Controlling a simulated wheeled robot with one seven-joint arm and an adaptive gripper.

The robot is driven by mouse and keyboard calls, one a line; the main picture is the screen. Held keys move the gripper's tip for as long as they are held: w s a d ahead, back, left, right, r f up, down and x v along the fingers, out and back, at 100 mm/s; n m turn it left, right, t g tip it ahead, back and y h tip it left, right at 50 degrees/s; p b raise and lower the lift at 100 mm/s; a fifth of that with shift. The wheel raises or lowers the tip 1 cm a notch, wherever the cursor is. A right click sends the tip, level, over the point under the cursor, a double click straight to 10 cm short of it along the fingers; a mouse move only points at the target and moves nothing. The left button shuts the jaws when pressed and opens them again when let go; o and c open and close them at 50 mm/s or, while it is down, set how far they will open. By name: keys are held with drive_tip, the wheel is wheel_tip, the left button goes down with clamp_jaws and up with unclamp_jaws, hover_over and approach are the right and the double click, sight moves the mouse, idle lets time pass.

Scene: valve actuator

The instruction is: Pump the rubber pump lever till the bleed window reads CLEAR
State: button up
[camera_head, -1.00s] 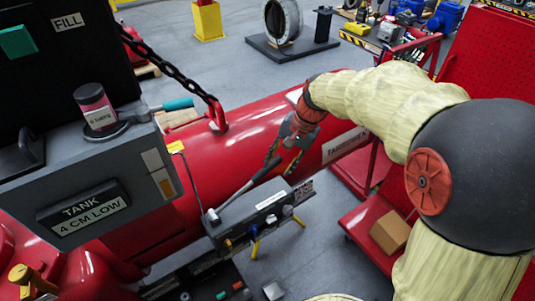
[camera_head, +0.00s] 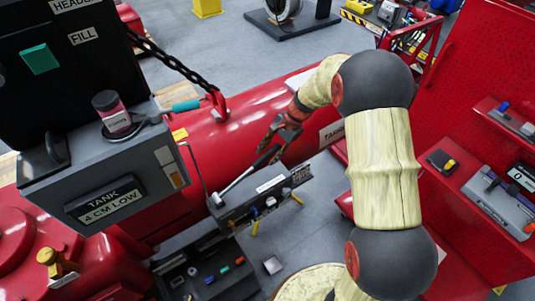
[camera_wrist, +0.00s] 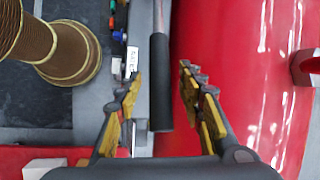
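The pump lever is a pale metal rod (camera_head: 236,180) with a dark rubber grip (camera_wrist: 160,75). It slants up and to the right from the grey pump box (camera_head: 250,197). My gripper (camera_head: 272,148) is at the upper end of the lever. In the wrist view, my gripper (camera_wrist: 162,98) is open, with its yellow-padded fingers either side of the grip and visible gaps on both sides. The depth of the grip between the fingers is unclear. A sign (camera_head: 101,202) reads TANK 4 CM LOW. I cannot make out the bleed window or its reading.
The large red tank (camera_head: 245,125) runs behind the lever. A grey cabinet (camera_head: 125,165) and chain (camera_head: 178,62) stand to the left. A red pegboard rack (camera_head: 465,110) with shelves is on the right. Colored fittings (camera_head: 270,202) project from the pump box.

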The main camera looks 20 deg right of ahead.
drive_tip(key=shift+a+f, duration=0.3)
drive_tip(key=shift+f, duration=0.2)
drive_tip(key=c, duration=0.4)
clamp_jaws()
